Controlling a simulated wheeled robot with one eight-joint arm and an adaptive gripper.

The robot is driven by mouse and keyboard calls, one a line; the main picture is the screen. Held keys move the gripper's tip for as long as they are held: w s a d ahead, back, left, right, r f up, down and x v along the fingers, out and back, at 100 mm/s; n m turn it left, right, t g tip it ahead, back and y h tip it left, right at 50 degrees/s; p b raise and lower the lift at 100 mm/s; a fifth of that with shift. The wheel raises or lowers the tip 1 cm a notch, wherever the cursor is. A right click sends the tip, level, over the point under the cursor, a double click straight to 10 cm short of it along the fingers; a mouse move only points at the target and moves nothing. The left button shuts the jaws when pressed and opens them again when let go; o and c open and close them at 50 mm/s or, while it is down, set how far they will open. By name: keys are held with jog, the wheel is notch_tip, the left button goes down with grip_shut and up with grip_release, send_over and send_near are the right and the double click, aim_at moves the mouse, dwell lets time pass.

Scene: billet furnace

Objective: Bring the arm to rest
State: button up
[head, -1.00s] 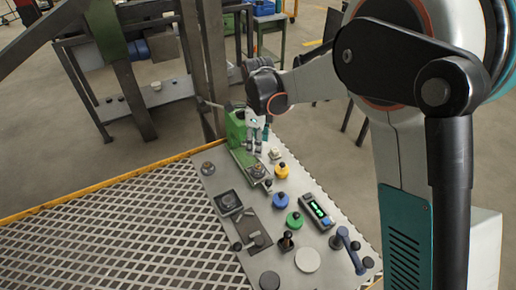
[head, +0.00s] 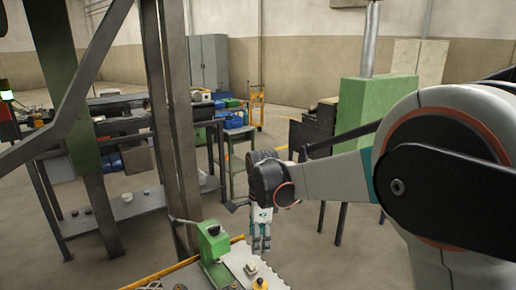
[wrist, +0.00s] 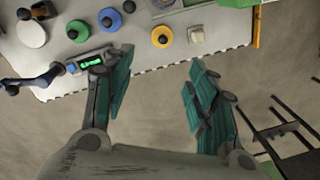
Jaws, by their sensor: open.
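My gripper (head: 261,246) hangs fingers-down at the end of my arm in the head view, to the right of a green box-like device (head: 212,242) on the control panel (head: 240,262). In the wrist view my gripper (wrist: 160,58) has its two teal-padded fingers wide apart, with nothing between them. The bare floor shows below the fingers, and the edge of the panel (wrist: 215,35) lies beyond the fingertips.
A dark workbench (head: 125,205) and steel posts stand left. A green cabinet (head: 375,105) stands behind my arm.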

jog(key=s+d+r+n+t, duration=0.3)
jog(key=s+d+r+n, duration=0.4)
jog(key=s+d+r, duration=0.5)
jog(key=s+d+f+n+t, duration=0.1)
jog(key=s+d+f+n, duration=0.1)
jog(key=s+d+n, duration=0.2)
jog(key=s+d+f+n+t+b, duration=0.1)
jog(key=s+d+f+n+t, duration=0.1)
jog(key=s+d+n, duration=0.3)
jog(key=shift+s+f+h, duration=0.3)
jog(key=shift+s+f, duration=0.35)
jog(key=shift+s, duration=1.6)
